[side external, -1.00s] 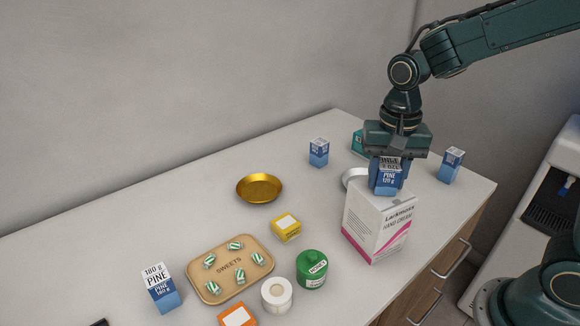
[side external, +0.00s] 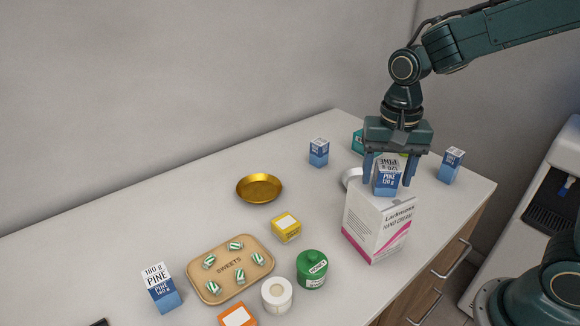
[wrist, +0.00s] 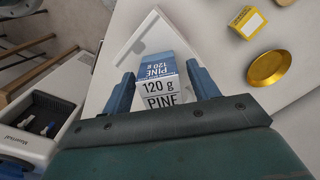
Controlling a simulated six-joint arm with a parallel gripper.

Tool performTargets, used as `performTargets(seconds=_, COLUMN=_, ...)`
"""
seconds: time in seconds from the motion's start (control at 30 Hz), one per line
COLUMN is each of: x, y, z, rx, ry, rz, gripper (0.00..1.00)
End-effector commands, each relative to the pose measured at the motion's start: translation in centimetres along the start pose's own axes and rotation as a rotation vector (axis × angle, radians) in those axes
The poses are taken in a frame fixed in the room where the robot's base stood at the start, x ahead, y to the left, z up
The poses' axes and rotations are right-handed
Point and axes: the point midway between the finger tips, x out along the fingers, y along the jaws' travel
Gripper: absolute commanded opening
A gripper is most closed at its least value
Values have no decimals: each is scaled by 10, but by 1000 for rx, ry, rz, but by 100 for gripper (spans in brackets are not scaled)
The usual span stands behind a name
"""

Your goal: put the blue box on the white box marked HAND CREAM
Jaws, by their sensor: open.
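A blue and white box marked PINE 120 g (side external: 387,184) stands upright on top of the white box marked HAND CREAM (side external: 372,226). In the wrist view the blue box (wrist: 158,68) rests on the pale top of the white box (wrist: 130,47). My gripper (side external: 389,178) is open just above the white box. Its blue fingers stand either side of the blue box, with gaps visible at both sides in the wrist view (wrist: 160,76).
Other PINE boxes stand at the front left (side external: 163,288), at the back (side external: 319,153) and at the right (side external: 451,166). A teal box (side external: 357,142) is behind my gripper. A gold dish (side external: 259,188), yellow box (side external: 286,229), green jar (side external: 312,269) and sweets tray (side external: 206,250) lie left.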

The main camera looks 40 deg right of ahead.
Motion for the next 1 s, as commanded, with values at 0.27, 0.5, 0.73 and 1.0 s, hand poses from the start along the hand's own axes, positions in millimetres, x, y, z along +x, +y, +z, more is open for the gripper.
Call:
performTargets(seconds=0.27, x=-37, y=-1, z=-1, rx=0, ry=4, rz=-5, gripper=60)
performTargets(seconds=0.5, x=-76, y=0, z=0, rx=0, ry=3, rz=-4, gripper=60)
performTargets(seconds=0.73, x=-104, y=0, z=0, rx=0, ry=2, rz=-2, gripper=60)
performTargets(seconds=1.0, x=-113, y=0, z=0, rx=0, ry=1, rz=-1, gripper=60)
